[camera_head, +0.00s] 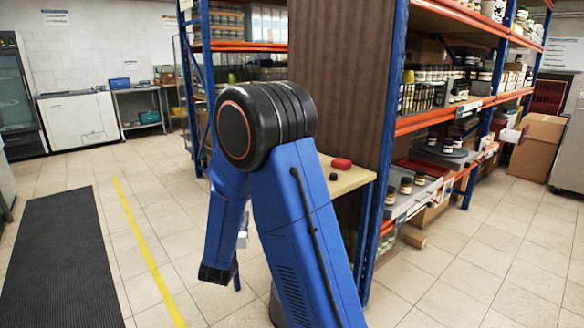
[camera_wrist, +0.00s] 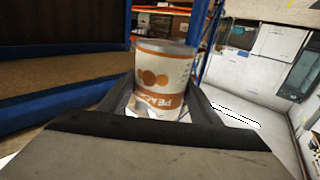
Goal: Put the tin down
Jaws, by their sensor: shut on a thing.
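The tin (camera_wrist: 165,70) shows in the wrist view, off-white with orange dots, a brown band and partly readable lettering. My gripper (camera_wrist: 162,100) is shut on it, with one dark finger on each side. The tin's lower part is hidden by the gripper. In the head view my blue arm bends down at the centre, and I cannot make out the tin there.
A wooden tabletop (camera_head: 343,182) beside the brown panel (camera_head: 338,70) bears a red item (camera_head: 341,163) and a small dark item (camera_head: 333,177). Orange-beamed shelves (camera_head: 432,118) with jars stand at right. Tiled floor and a black mat (camera_head: 60,260) lie at left.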

